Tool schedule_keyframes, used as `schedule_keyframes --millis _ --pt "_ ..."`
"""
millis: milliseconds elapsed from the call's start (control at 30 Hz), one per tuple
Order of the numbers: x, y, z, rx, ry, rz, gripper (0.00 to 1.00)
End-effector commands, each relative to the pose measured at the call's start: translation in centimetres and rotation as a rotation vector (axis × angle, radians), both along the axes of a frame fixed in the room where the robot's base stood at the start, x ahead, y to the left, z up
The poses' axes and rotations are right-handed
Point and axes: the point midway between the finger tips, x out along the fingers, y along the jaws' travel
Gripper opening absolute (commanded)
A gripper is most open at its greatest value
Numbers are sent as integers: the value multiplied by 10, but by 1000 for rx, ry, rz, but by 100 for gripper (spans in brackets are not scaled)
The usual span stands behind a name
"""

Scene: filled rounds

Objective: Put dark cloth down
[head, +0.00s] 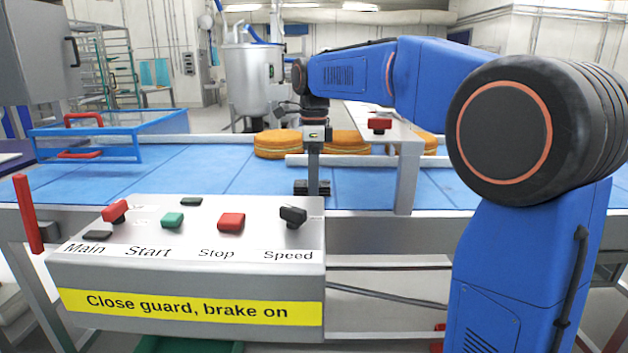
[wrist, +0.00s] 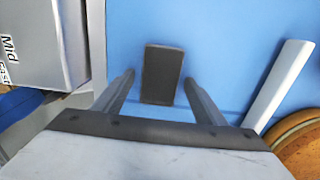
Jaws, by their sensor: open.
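The dark cloth (wrist: 162,74) shows as a small dark, folded-looking rectangle on the blue belt in the wrist view. In the head view a dark piece that looks like it (head: 312,188) lies on the belt near its front edge, below my gripper (head: 313,168). In the wrist view my gripper (wrist: 158,78) is open, with one finger on each side of the cloth and a visible gap to each. The exact height of the fingertips above the belt is hard to tell.
A control box (head: 190,270) with switches stands in front of the belt (head: 240,182). Round orange cakes (head: 275,144) sit behind a pale guide rail (head: 330,160). A blue-framed clear guard (head: 110,130) is at the left. A metal bracket (head: 408,175) stands right of my gripper.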

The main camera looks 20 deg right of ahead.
Motion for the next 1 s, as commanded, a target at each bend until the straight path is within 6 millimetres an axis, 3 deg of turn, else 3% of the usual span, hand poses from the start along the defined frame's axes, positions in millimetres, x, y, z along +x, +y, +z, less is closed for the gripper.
schedule_keyframes --millis 167,700,1000 --pt "1 0 14 0 -2 0 65" --pt "1 0 107 0 -1 0 65" --pt "0 0 122 0 0 0 65"
